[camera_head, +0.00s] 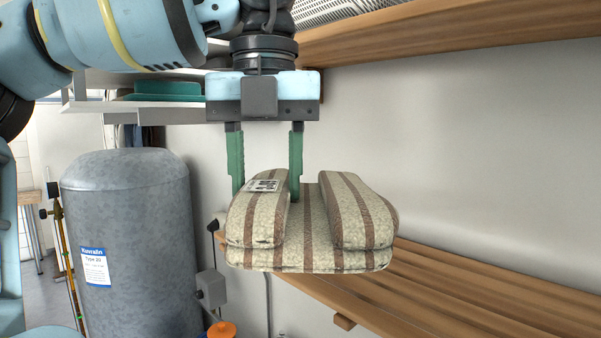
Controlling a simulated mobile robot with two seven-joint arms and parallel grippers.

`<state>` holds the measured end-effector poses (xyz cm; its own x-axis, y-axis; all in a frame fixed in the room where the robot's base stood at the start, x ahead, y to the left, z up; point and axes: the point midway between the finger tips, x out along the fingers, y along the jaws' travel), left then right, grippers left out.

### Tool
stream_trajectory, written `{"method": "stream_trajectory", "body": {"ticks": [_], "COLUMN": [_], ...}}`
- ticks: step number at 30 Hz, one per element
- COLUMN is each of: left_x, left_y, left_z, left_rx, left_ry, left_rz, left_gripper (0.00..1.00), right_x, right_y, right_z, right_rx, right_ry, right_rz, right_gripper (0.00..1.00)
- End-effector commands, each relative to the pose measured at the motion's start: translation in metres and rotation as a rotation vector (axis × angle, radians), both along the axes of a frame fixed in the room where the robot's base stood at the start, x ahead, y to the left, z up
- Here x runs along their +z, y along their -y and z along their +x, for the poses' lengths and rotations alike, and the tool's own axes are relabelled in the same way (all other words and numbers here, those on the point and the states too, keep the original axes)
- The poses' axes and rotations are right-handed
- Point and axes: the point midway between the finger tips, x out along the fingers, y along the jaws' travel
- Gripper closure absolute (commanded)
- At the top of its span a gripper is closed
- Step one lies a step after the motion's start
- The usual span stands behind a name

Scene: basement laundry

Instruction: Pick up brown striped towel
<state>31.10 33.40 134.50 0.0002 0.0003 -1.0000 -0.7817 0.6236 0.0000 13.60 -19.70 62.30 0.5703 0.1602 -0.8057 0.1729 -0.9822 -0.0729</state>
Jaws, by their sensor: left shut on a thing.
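The brown striped towel (312,238) is a folded beige bundle with brown stripes and a small printed label on its left fold. My left gripper (265,185) comes down from above with green fingers. The towel appears held above and in front of the wooden slatted shelf; the exact gap cannot be told. My right gripper is not in view.
A lower slatted wooden shelf (480,290) runs along the white wall on the right. An upper wooden shelf (450,38) hangs above it. A grey tank (130,225) stands at left. A white shelf (150,108) with a green item (165,92) is behind my arm.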

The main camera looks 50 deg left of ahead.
Motion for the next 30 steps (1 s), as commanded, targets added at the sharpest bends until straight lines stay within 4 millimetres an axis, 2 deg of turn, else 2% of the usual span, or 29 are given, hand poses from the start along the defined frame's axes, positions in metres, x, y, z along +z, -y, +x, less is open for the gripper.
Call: {"method": "stream_trajectory", "body": {"ticks": [9,15,22,30], "left_x": [0.000,0.000,0.000,0.000], "left_y": [0.006,0.009,0.011,0.011], "left_z": [-0.057,-0.083,-0.099,-0.102], "left_rx": [0.000,0.000,0.000,0.000], "left_ry": [0.004,0.002,0.000,0.000], "left_rz": [0.000,0.000,-0.001,-0.001], "left_gripper": [0.95,0.95,0.95,0.95], "right_x": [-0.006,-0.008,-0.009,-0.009], "right_y": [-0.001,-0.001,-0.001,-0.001], "right_z": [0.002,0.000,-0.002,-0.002], "right_rx": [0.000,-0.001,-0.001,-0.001], "right_ry": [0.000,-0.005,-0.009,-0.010], "right_rz": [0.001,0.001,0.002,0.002], "right_gripper": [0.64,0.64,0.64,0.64]}}
